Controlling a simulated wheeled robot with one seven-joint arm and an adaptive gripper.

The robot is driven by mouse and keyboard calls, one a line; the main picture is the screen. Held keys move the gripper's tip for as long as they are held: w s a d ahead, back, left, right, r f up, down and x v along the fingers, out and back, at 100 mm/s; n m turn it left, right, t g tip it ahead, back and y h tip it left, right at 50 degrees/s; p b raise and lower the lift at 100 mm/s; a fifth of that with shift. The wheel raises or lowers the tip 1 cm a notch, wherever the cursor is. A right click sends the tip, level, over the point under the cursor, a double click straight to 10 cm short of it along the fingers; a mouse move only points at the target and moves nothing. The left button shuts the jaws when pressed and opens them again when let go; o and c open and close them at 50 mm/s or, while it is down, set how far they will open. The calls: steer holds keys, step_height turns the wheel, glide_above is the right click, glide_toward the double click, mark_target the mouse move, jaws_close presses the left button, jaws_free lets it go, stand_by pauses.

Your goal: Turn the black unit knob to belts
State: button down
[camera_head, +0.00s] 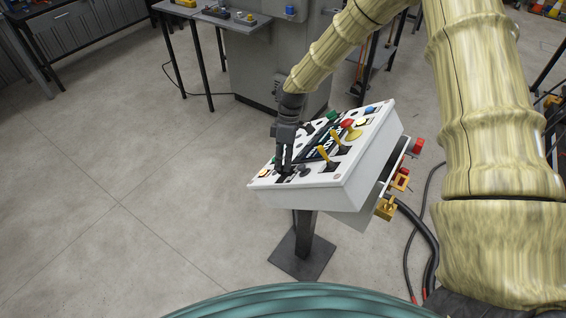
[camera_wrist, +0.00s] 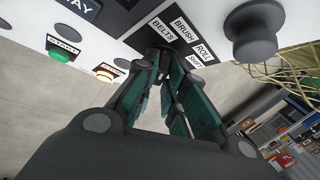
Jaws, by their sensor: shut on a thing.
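The white control box (camera_head: 345,190) stands on a dark post, its sloped panel carrying switches and labels. My gripper (camera_head: 285,168) reaches down to the near left part of the panel. A separate round black knob (camera_wrist: 252,32) stands to the right of the plate.
A green START button (camera_wrist: 61,55) and a lit orange-white button (camera_wrist: 107,73) lie left of the fingers. Yellow levers (camera_head: 325,155) and a red button (camera_head: 347,124) stand farther right on the panel. The floor at left is clear.

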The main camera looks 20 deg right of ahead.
steer(key=n+g+b, duration=0.1)
steer(key=f+n+g, duration=0.1)
steer(key=shift+s+f+n+y+b, duration=0.1)
steer(key=shift+n+y+b, duration=0.2)
steer(key=shift+y+b, duration=0.1)
steer(key=shift+n+g+b, duration=0.6)
steer(key=shift+n+g, duration=0.2)
steer(key=shift+n, duration=0.1)
steer(key=c, duration=1.5)
jaws_free()
steer(key=shift+w, duration=0.2)
steer(key=shift+w+d+r, duration=0.1)
steer(key=shift+r, duration=0.2)
steer(key=v, duration=1.1)
steer(key=shift+w+d+r, duration=0.15)
steer(key=shift+d+r, duration=0.1)
steer(key=shift+r, duration=0.1)
